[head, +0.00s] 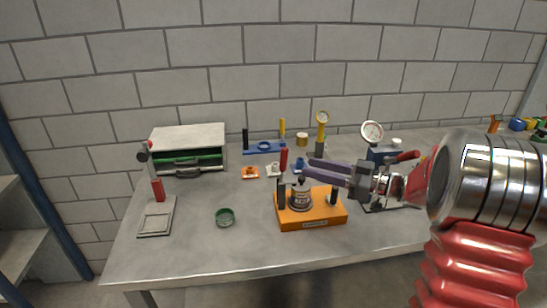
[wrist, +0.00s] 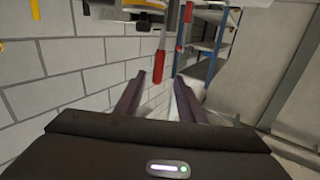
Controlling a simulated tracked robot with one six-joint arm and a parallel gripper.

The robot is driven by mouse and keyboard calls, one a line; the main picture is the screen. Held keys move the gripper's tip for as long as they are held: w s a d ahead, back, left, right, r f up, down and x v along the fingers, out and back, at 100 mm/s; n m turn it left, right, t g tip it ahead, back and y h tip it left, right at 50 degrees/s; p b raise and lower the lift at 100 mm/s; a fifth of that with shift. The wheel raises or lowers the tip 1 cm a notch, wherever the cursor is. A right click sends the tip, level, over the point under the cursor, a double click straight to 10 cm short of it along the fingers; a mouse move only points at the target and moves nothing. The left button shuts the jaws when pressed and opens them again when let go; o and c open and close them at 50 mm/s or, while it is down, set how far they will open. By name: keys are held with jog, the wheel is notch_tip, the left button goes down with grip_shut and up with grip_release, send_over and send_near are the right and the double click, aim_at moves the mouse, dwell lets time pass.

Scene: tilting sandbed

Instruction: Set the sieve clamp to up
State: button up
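My gripper (head: 309,172) reaches in from the right in the head view, its fingers pointing left above an orange base (head: 312,222). In the wrist view the gripper (wrist: 159,82) is open and empty, with a red handle (wrist: 158,66) seen between and beyond its fingertips. In the head view a red upright handle (head: 284,160) stands just left of the fingertips, apart from them. No readable label tells me which part is the sieve clamp.
A grey box (head: 189,138) stands behind. Blue, yellow and gauge fixtures line the back. The table's front is clear.

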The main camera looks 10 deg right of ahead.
aim_at(285, 168)
jog(key=shift+w, duration=0.1)
dwell(0.3)
jog(key=x, duration=1.3)
jog(key=shift+w+a, duration=0.25)
grip_shut()
dwell(0.3)
